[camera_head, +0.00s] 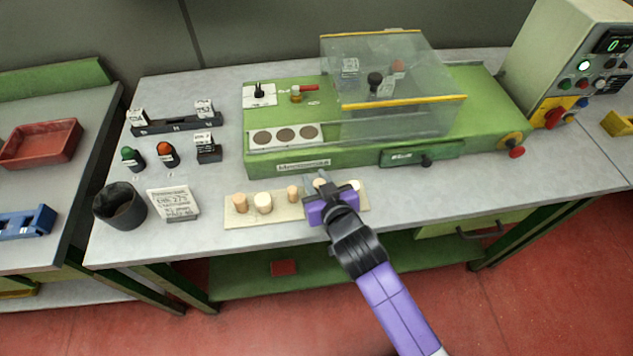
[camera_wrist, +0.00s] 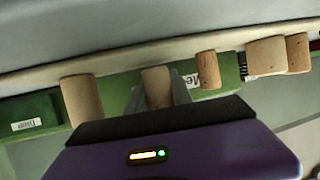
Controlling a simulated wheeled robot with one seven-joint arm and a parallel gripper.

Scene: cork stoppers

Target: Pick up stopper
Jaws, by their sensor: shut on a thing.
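Several cork stoppers stand in a row on a pale strip (camera_head: 278,218) at the front of the bench. At the left are a small stopper (camera_head: 240,204), a wider one (camera_head: 263,203) and a thin one (camera_head: 293,194). My gripper (camera_head: 322,184) is over the right part of the strip, shut on a stopper that also shows in the wrist view (camera_wrist: 156,88). Another stopper (camera_head: 353,187) is just right of my gripper, at the left in the wrist view (camera_wrist: 82,101). My gripper partly hides the held stopper, and I cannot tell whether it touches the strip.
A green machine (camera_head: 350,150) with a clear cover (camera_head: 400,85) stands right behind the strip. A dark cup (camera_head: 121,207) and a printed card (camera_head: 173,203) are to the left. The bench's front edge is close before the strip. Bare bench lies right of the strip.

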